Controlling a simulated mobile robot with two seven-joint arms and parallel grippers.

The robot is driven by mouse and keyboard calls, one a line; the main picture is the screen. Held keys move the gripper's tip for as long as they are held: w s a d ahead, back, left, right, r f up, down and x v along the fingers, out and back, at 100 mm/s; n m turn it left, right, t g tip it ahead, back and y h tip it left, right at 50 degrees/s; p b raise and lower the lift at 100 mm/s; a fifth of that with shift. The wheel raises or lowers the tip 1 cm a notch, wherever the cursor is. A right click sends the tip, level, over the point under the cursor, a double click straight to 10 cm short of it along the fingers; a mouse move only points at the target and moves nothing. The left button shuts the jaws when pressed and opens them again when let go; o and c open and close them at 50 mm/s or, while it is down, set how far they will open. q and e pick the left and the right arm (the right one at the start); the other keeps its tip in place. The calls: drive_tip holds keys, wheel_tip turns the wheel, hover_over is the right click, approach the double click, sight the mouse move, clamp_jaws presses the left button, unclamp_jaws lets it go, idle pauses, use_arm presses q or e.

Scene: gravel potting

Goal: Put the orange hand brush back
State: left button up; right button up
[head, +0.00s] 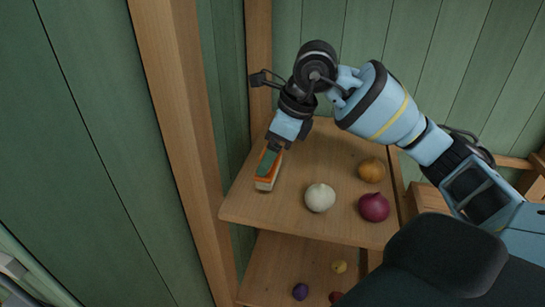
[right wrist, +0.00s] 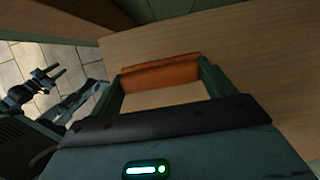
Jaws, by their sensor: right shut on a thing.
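The orange hand brush (head: 265,179) is at the left edge of the upper wooden shelf, with a pale underside or bristles showing. My right gripper (head: 270,160) comes down on it from above and is shut on it. In the right wrist view the orange body of the brush (right wrist: 160,75) lies between the two fingers. I cannot tell whether the brush touches the shelf board. My left gripper (right wrist: 49,76) seems to show small at the left of the right wrist view, over the tiled floor, too small to read its opening.
The upper shelf (head: 245,208) also holds a white onion (head: 320,198), a red onion (head: 374,207) and a yellow onion (head: 371,170). A lower shelf (head: 265,270) holds a purple item (head: 300,291) and a small yellow one (head: 339,267). A wooden post (head: 180,130) stands at the left.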

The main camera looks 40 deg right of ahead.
drive_tip(key=shift+f, duration=1.1)
drive_tip(key=shift+f, duration=0.15)
drive_tip(key=o, duration=0.9)
drive_tip(key=shift+s, duration=0.1)
drive_tip(key=shift+d+r, duration=0.1)
drive_tip(key=shift+r, duration=0.35)
drive_tip(key=v, duration=1.1)
drive_tip(key=shift+s+d+r+p, duration=0.1)
drive_tip(key=shift+r+p, duration=0.05)
drive_tip(key=shift+p, duration=0.15)
